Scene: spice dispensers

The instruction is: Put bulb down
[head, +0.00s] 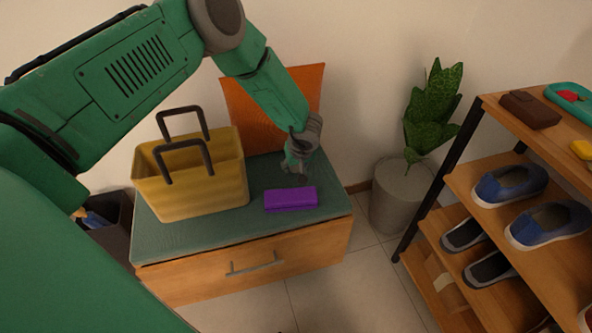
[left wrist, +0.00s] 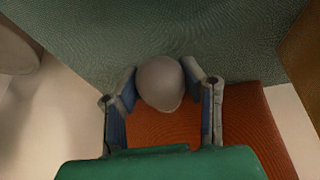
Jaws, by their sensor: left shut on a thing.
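My left gripper (head: 297,168) is low over the back right part of the bench's green cushion (head: 225,232), behind a purple box. In the left wrist view, the bulb (left wrist: 160,84) is a rounded, pale grey-brown shape between the two fingers of my left gripper (left wrist: 160,70). The fingers are shut on it from both sides. The cushion lies beyond the bulb there; I cannot tell whether the bulb touches it. In the head view the gripper hides the bulb. My right gripper is not in view.
A yellow basket (head: 195,185) with dark handles stands on the bench's left. The purple box (head: 290,198) lies near its front right. An orange panel (head: 250,122) rises behind. A potted plant (head: 400,195) and a shoe rack (head: 455,180) stand to the right.

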